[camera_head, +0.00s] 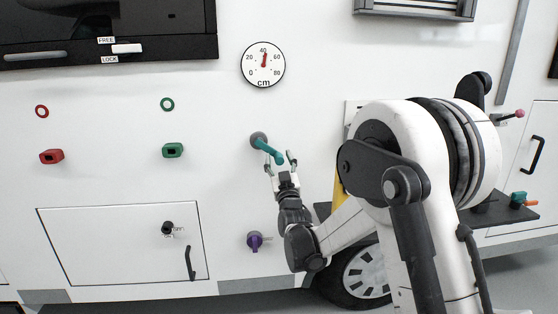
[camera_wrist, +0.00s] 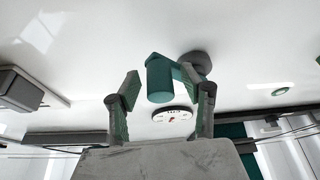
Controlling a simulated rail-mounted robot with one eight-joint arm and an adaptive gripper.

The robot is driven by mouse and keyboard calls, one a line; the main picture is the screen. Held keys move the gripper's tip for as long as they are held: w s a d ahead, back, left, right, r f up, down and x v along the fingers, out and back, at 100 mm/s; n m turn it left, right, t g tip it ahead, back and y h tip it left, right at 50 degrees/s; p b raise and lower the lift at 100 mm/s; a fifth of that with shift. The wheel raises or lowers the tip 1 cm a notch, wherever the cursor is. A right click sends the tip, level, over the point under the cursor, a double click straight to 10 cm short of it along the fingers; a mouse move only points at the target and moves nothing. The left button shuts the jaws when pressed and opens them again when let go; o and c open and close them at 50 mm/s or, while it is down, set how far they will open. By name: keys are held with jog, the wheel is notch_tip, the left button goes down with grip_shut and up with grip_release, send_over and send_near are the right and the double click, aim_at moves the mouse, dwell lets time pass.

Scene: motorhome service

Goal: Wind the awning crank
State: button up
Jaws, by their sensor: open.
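The teal awning crank (camera_head: 267,149) sticks out from a dark round hub (camera_head: 257,139) on the white motorhome wall, its arm slanting down to the right. My gripper (camera_head: 280,163) is open just below the crank's outer end. In the wrist view the crank's teal handle (camera_wrist: 160,80) appears between the two spread fingertips (camera_wrist: 160,90), with the grey hub (camera_wrist: 196,62) behind it to the right. I see no clear contact between fingers and handle. The round cm gauge (camera_head: 263,65) above has its red needle close to 40; it also shows in the wrist view (camera_wrist: 172,114).
A red socket (camera_head: 51,157), a green socket (camera_head: 173,151) and a purple valve (camera_head: 256,241) are on the wall nearby. A hatch (camera_head: 120,245) is at lower left. A dark shelf (camera_head: 500,213) with small items is at right. The wall around the crank is mostly clear.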

grip_shut()
jog(key=shift+a+f, duration=0.1)
jog(key=shift+f, duration=0.05)
